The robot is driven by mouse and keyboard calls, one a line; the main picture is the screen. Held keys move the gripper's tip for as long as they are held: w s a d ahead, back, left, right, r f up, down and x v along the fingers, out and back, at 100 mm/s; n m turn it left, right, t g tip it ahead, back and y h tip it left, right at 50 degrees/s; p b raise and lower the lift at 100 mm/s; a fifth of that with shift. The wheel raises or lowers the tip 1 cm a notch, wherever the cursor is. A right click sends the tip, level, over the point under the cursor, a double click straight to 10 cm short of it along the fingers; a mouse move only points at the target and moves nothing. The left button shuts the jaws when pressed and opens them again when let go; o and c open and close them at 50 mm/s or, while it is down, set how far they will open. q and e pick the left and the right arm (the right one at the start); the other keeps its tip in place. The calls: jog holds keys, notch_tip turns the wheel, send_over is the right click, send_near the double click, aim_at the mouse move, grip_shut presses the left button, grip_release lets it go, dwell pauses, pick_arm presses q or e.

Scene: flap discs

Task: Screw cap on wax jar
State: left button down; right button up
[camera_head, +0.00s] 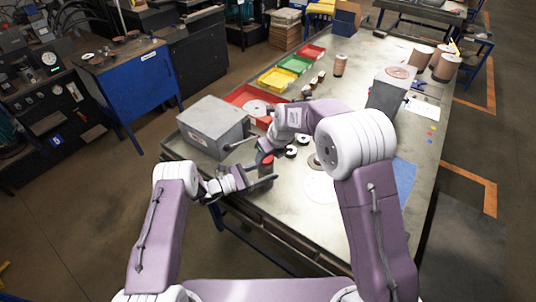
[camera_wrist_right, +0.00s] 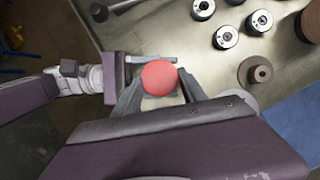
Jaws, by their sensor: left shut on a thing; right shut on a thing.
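The red cap (camera_wrist_right: 160,77) sits between the fingers of my right gripper (camera_wrist_right: 162,92) in the right wrist view. In the head view the red cap (camera_head: 267,158) shows small at the near left edge of the bench. My right gripper (camera_head: 264,151) is shut on it from above. My left gripper (camera_head: 263,181) reaches in from the left, just below the cap, and is shut on the wax jar, which is mostly hidden by the fingers and cap. The cap is in line over the jar; whether their threads are engaged cannot be told.
A grey metal box (camera_head: 213,126) stands left of the grippers on the bench (camera_head: 300,215). Red (camera_head: 240,96), yellow (camera_head: 274,79) and green (camera_head: 296,64) trays lie beyond. Several discs (camera_wrist_right: 225,37) lie close to the right. A blue mat (camera_head: 404,178) lies at the right.

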jog(key=shift+m, duration=0.3)
jog(key=o, duration=1.3)
jog(key=shift+r, duration=2.3)
jog(key=o, duration=0.6)
